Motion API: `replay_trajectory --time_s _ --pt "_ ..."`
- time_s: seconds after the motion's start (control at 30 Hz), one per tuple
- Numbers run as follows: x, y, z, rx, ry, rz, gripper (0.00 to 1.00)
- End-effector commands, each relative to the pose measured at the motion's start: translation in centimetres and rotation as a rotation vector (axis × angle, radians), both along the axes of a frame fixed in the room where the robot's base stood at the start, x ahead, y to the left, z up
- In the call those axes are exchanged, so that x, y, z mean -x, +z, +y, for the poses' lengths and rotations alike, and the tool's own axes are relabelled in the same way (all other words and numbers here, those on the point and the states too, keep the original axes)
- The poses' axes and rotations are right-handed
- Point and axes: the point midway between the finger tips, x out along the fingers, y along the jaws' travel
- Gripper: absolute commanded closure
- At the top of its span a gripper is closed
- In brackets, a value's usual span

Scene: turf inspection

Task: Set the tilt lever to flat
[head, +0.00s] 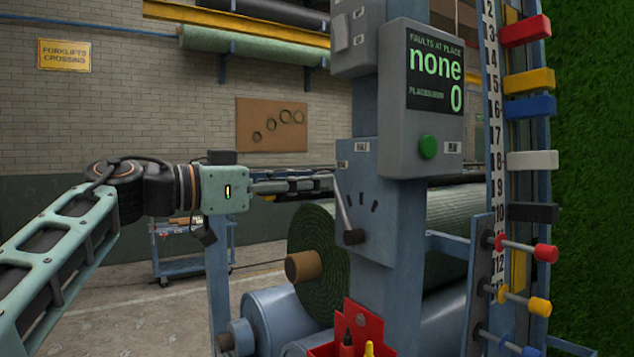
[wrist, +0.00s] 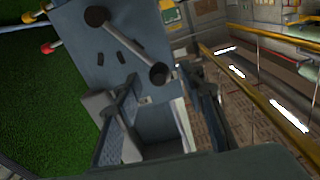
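The tilt lever (head: 344,208) is a thin grey rod on the side plate of the blue-grey post. Its dark pivot (head: 354,237) is at the bottom, and the rod leans up and slightly left. My gripper (head: 326,184) is at the lever's upper end. In the wrist view my gripper (wrist: 160,86) has its fingers apart, with the knob near the gap between the tips. I cannot tell whether they touch it.
A display box (head: 422,98) with a green button is above right of the lever. A rolled green turf (head: 325,262) lies behind and below. A red holder (head: 352,330) with tools is below. Coloured pegs and a numbered scale (head: 493,150) stand at right.

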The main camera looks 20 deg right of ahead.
Motion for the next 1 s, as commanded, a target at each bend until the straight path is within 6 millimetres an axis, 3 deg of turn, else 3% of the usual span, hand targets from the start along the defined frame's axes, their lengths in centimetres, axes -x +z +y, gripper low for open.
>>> replay_trajectory --time_s 0.17,0.47,0.8,1.0 --pt "-0.3 0.0 -1.6 -0.001 -0.001 0.000 0.63" --pt "-0.3 0.0 -1.8 0.000 0.000 -0.001 0.63" --pt "-0.3 0.0 -1.8 0.000 0.000 -0.001 0.98" --pt "-0.3 0.0 -1.8 0.000 0.000 -0.001 1.00"
